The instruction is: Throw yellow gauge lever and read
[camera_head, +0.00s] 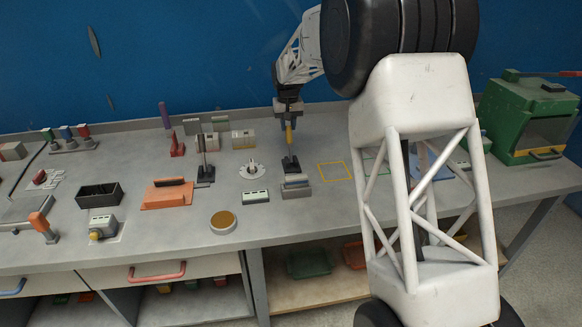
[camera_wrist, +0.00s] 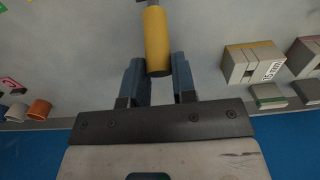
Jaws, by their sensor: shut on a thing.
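The yellow lever handle (camera_head: 289,137) stands nearly upright at the middle of the table, on a dark stem above a dark base. A grey block (camera_head: 296,190) is at the front of that base; any reading on it is too small to tell. My gripper (camera_head: 288,116) comes down from above and is shut on the top of the yellow handle. In the wrist view the handle (camera_wrist: 156,35) is between the two blue-grey fingers (camera_wrist: 158,82). The stem's lower part is out of the wrist view.
Left of the lever stand another dark lever (camera_head: 204,160) and a round white dial plate (camera_head: 253,170). Grey boxes (camera_head: 243,139) stand behind. A yellow outlined square (camera_head: 334,171) on bare tabletop is to the right. A green cabinet (camera_head: 525,115) is at far right.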

